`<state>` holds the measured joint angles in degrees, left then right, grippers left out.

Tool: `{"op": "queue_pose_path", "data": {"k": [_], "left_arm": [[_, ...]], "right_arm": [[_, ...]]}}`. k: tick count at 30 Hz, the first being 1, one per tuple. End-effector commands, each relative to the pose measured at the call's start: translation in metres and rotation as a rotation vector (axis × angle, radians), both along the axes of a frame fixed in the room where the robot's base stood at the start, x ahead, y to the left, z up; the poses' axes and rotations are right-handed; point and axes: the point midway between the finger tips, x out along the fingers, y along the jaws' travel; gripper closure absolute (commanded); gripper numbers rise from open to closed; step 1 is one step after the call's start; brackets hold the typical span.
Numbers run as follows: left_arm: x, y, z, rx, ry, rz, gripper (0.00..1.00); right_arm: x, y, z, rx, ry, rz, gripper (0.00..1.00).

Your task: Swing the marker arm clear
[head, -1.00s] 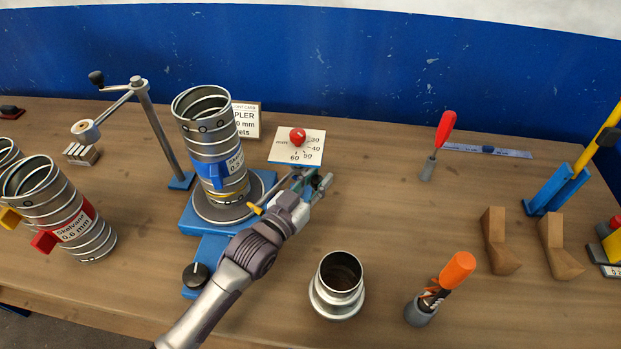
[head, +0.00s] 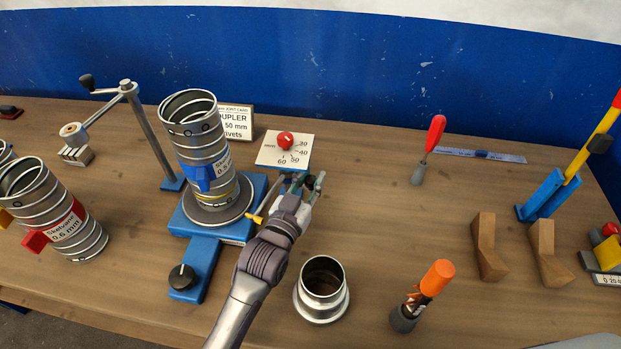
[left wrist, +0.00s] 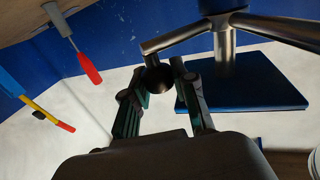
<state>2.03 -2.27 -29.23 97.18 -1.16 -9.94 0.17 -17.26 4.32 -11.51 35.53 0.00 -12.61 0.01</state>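The spiral duct (head: 198,145) stands tilted on a round turntable over a blue base (head: 200,280). To its right is a white dial card (head: 284,150) with a red knob. In the left wrist view, a grey metal arm (left wrist: 185,36) runs from a post by a blue plate (left wrist: 245,82) and ends in a black ball knob (left wrist: 157,78). My left gripper (head: 306,180) is below the card; its fingertips (left wrist: 160,70) sit against both sides of the knob. A small yellow tip (head: 254,219) shows beside the turntable; what bears it is hidden. My right gripper is out of view.
A crank post (head: 150,125) stands left of the duct, with another duct (head: 55,215) further left. A metal coupler (head: 322,288) and orange-topped tool (head: 432,285) are in front. Wooden blocks (head: 488,247) stand right. The table between card and red-handled tool (head: 430,145) is clear.

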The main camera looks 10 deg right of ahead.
Motion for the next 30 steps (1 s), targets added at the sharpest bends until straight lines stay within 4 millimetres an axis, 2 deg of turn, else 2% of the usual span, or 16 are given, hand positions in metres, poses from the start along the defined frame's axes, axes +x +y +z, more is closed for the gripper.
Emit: {"op": "queue_pose_path", "data": {"k": [1,4,5,13,17,30], "left_arm": [[0.0,0.001,0.0,0.001,0.0,0.001,0.65],[0.0,0.001,0.0,0.001,0.0,0.001,0.49],[0.0,0.001,0.0,0.001,0.0,0.001,0.47],[0.0,0.001,-0.001,0.001,0.002,0.0,0.47],[-0.007,0.005,-0.002,0.002,0.003,0.0,0.47],[-0.084,0.046,-0.002,0.002,0.006,-0.002,0.47]], "right_arm": [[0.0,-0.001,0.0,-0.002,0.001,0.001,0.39],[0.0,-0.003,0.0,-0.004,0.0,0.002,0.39],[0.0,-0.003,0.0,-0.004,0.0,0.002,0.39],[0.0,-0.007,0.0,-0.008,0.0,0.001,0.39],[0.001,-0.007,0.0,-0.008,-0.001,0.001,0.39],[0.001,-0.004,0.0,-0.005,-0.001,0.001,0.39]]}}
